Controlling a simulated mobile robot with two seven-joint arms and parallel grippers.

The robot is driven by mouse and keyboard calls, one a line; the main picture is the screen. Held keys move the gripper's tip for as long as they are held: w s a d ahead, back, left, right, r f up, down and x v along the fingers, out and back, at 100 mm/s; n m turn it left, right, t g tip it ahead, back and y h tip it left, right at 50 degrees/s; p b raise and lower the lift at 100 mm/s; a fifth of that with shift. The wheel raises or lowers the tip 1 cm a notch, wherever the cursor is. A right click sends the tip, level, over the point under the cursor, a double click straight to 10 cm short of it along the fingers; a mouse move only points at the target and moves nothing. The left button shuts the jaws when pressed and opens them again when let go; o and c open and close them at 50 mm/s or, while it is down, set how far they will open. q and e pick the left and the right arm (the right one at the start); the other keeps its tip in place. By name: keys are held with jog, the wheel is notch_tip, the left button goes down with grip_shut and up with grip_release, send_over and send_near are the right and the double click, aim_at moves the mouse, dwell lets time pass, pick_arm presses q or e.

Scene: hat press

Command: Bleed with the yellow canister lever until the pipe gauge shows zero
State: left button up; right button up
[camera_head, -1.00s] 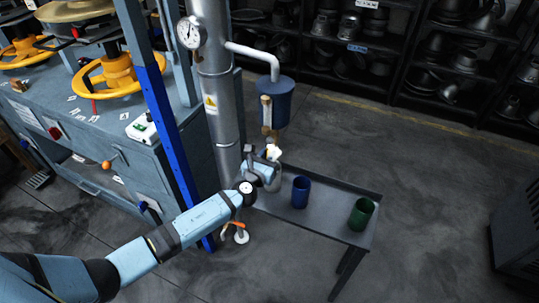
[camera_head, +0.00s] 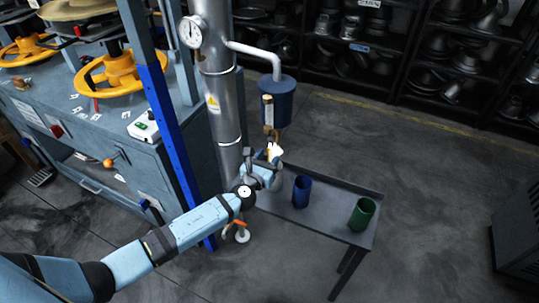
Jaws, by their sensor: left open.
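The dark blue canister (camera_head: 280,104) hangs from a bent pipe branching off the thick vertical steel pipe. A slim sight tube with brass-yellow fittings (camera_head: 268,114) runs down its front. The lever itself is too small to make out, and my gripper partly covers that area. The round white pipe gauge (camera_head: 192,32) is at the upper left; its needle looks roughly upright, but the scale is unreadable. My left gripper (camera_head: 274,148) is open just below the brass fittings, its pale fingers pointing up. I cannot tell whether it touches anything. My right gripper is out of view.
A low grey table (camera_head: 328,218) stands below the canister, holding a blue cup (camera_head: 302,191) and a green cup (camera_head: 362,213). The press bench with yellow handwheels (camera_head: 107,75) and a blue post (camera_head: 172,135) is at left.

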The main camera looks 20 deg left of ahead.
pick_arm(q)
jog(key=s, duration=1.2)
jog(key=shift+s+a, duration=0.15)
jog(key=shift+a, duration=0.1)
jog(key=s+d+f+n+g+h, duration=0.1)
jog(key=s+d+f+n+g, duration=0.15)
jog(key=s+n, duration=0.65)
jog(key=s+d+f+n+g+h, duration=0.15)
jog(key=s+f+n, duration=0.25)
jog(key=n, duration=0.9)
jog(key=s+d+f+n+g, duration=0.3)
jog(key=s+n, duration=0.4)
jog(key=n, duration=0.4)
notch_tip(320, 180, up, 12)
jog(key=s+p, duration=0.1)
jog(key=p, duration=1.1)
jog(key=shift+a+f+n, duration=0.15)
jog(key=shift+a+n, duration=0.15)
jog(key=shift+a, duration=0.1)
